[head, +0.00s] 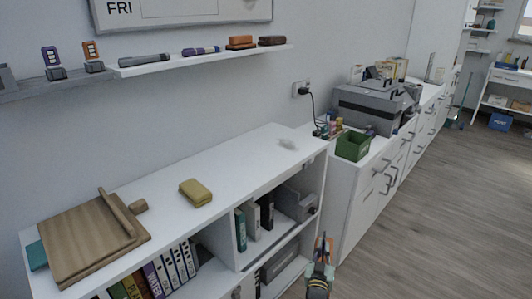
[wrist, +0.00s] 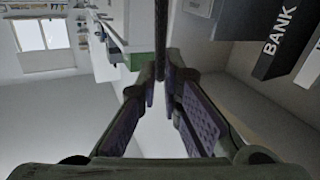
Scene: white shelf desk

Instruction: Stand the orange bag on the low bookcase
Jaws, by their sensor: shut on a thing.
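The white low bookcase (head: 245,165) runs across the lower left of the head view, with bare room on its top. My gripper (head: 324,242) is in front of its right end, below the top's level in the picture. In the wrist view my gripper (wrist: 159,70) is shut on a thin dark strip (wrist: 161,28) that runs up out of the frame. I cannot tell whether this strip belongs to the orange bag. No whole orange bag shows clearly in either view.
A wooden board (head: 85,240) and a yellow case (head: 195,193) lie on the bookcase top. Binders (head: 170,270) fill parts of the compartments below. A green box (head: 353,145) and a grey printer (head: 370,107) stand on the cabinet to the right. A wall shelf (head: 200,58) hangs above.

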